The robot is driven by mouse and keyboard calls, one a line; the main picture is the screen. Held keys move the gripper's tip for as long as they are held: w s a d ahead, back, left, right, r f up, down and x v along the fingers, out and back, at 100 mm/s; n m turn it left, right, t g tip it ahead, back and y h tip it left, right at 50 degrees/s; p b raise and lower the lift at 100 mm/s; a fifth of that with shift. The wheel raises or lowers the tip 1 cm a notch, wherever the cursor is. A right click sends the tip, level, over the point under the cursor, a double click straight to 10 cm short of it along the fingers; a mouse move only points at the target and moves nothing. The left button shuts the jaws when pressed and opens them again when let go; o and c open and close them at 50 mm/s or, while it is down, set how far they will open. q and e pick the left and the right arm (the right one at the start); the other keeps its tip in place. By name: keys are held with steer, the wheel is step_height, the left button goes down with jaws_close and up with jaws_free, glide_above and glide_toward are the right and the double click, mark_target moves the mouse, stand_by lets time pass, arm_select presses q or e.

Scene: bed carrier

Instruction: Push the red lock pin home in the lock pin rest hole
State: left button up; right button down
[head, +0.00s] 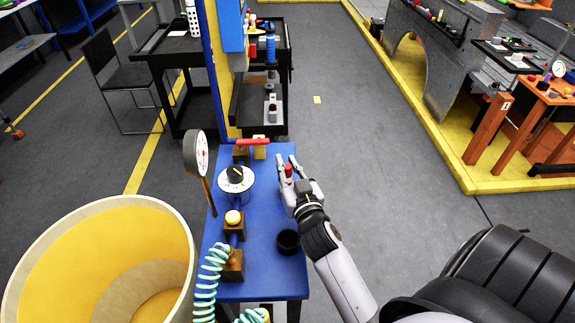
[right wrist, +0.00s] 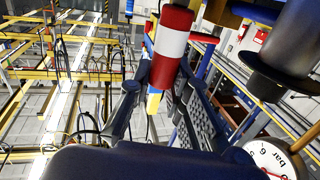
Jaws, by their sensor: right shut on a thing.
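The red lock pin (head: 288,171) shows as a small red upright piece between the fingers of my right gripper (head: 287,163), above the far right part of the blue table. In the right wrist view a red and white banded cylinder (right wrist: 172,46), which looks like the pin, stands between the fingers (right wrist: 165,100). My right gripper is shut on it. I cannot make out the lock pin rest hole, nor whether the pin's lower end is in a hole. My left gripper is not in view.
A gauge (head: 196,154) and a large yellow bin (head: 110,260) stand left.

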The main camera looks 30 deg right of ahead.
steer(key=shift+f+b, duration=0.4)
steer(key=shift+f, duration=0.2)
steer(key=c, duration=1.4)
jaws_free()
steer(key=v, duration=0.7)
steer(key=shift+s+a, duration=0.1)
steer(key=shift+s, duration=0.2)
